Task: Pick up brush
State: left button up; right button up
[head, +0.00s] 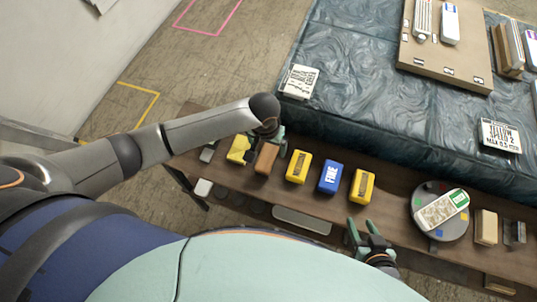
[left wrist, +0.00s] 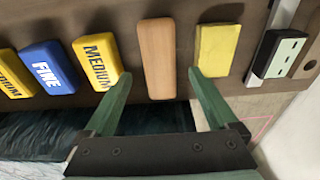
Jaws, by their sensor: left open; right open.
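A plain brown wooden block (head: 265,159), likely the brush seen from its back, lies on the wooden bench; no bristles show. It also shows in the left wrist view (left wrist: 156,58), upright in the picture. My left gripper (head: 271,135) is over it, open and empty. In the left wrist view my left gripper's fingertips (left wrist: 159,76) lie on either side of the block, apart from it. The gripper hides part of the block's far end in the head view. My right gripper (head: 362,227) is open and empty at the bench's front edge, farther right.
Left of the block in the head view is a yellow piece (head: 238,149); right are a yellow block (head: 299,167), a blue FINE block (head: 331,177) and another yellow block (head: 362,186). A round turntable (head: 424,222) holds a white box. A dark relief slab (head: 350,105) lies behind.

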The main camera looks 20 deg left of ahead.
aim_at(268, 152)
pick_arm(q)
jog(key=f, duration=0.4)
jog(key=shift+w+f+b, duration=0.25)
jog(key=shift+b, duration=0.1)
jog(key=shift+c, duration=0.2)
grip_shut()
